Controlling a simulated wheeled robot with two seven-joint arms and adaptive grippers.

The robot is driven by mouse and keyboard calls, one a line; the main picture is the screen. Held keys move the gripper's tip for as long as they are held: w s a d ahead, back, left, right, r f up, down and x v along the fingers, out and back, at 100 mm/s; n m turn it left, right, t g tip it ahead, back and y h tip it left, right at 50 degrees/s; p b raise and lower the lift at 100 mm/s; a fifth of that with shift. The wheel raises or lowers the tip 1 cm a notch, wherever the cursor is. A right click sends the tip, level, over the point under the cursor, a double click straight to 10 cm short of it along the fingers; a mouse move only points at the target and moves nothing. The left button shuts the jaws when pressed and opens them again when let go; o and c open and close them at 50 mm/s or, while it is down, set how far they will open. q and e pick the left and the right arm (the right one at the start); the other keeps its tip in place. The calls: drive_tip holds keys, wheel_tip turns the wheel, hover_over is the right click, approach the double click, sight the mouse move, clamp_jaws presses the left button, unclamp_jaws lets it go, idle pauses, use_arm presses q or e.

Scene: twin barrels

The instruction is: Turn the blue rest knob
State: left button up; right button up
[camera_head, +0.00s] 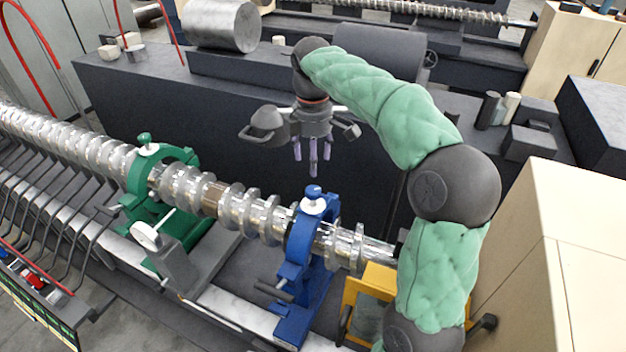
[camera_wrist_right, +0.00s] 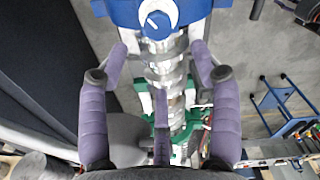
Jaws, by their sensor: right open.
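In the right wrist view the knob (camera_wrist_right: 158,20) is near the top edge, a blue cap with a white mark, ringed in white. My right gripper (camera_head: 312,165) hangs above and a little behind the knob, apart from it. Its purple fingers (camera_wrist_right: 160,62) are spread and empty, with the knob beyond their tips. My left gripper is not in view.
A green rest (camera_head: 136,190) with its own knob stands farther left on the shaft. A yellow part (camera_head: 366,292) sits right of the blue rest. A dark machine bed (camera_head: 190,125) lies behind. A beige cabinet (camera_head: 545,265) fills the lower right.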

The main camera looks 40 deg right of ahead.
sight(313, 190)
wheel_tip(313, 190, down, 9)
drive_tip(key=shift+f, duration=0.1)
drive_tip(key=shift+w+d+f, duration=0.1)
drive_tip(key=shift+f, duration=0.3)
drive_tip(key=shift+c, duration=0.3)
drive_tip(key=c, duration=1.1)
